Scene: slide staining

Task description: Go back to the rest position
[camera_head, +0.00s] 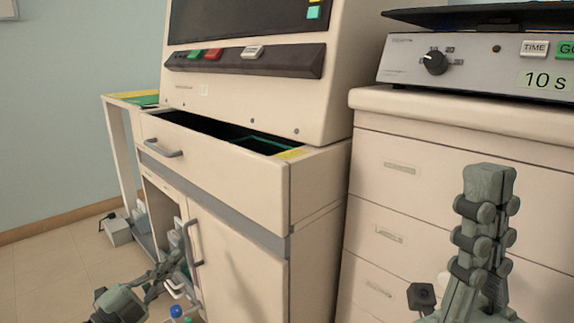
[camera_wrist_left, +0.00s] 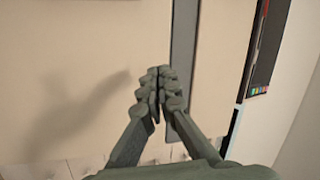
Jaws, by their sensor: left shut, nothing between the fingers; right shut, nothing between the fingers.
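My left gripper (camera_head: 176,262) is low at the left in the head view, in front of the lower cabinet door. Its fingers are together and empty; the left wrist view shows the closed fingertips (camera_wrist_left: 161,84) in front of a pale panel with a grey strip. My right gripper (camera_head: 490,178) points upward at the lower right, in front of the white drawer unit. Its fingers are together with nothing between them.
A cream machine (camera_head: 255,99) stands over a drawer (camera_head: 222,165) that is pulled partly out. A grey device with a dial (camera_head: 434,62) sits on the drawer unit (camera_head: 440,170) at right. A blue-topped item (camera_head: 176,311) is below my left gripper.

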